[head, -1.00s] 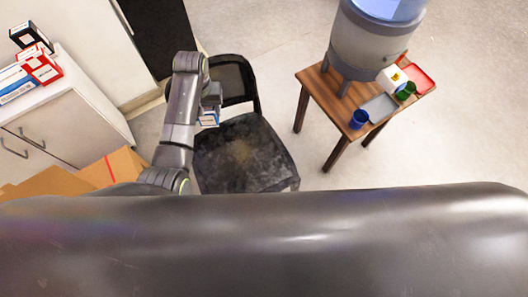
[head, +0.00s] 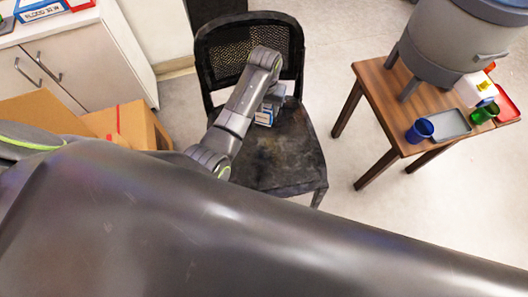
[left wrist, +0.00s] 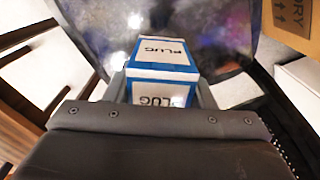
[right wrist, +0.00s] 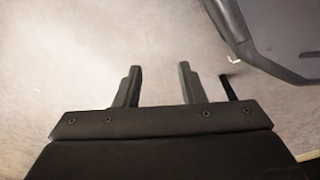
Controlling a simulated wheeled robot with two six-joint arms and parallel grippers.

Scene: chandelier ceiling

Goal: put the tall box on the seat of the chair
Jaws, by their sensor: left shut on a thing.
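The black chair (head: 252,42) stands in the middle of the head view, with its worn dark seat (head: 285,155) bare apart from the box over it. My left gripper (head: 268,103) is over the back part of the seat. It is shut on the tall box (head: 264,117), which is white and blue. In the left wrist view the box (left wrist: 160,72) shows the word PLUG and sits between the fingers, with the dark seat (left wrist: 190,25) beyond it. I cannot tell whether the box touches the seat. My right gripper (right wrist: 158,75) is open and empty above the floor.
A wooden table (head: 376,80) at the right bears a large grey dispenser (head: 452,45), a blue cup (head: 419,131), a green cup (head: 484,112) and trays. A white cabinet (head: 90,55) with boxes on top stands at the left, beside a cardboard box (head: 130,123). Floor between chair and table is clear.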

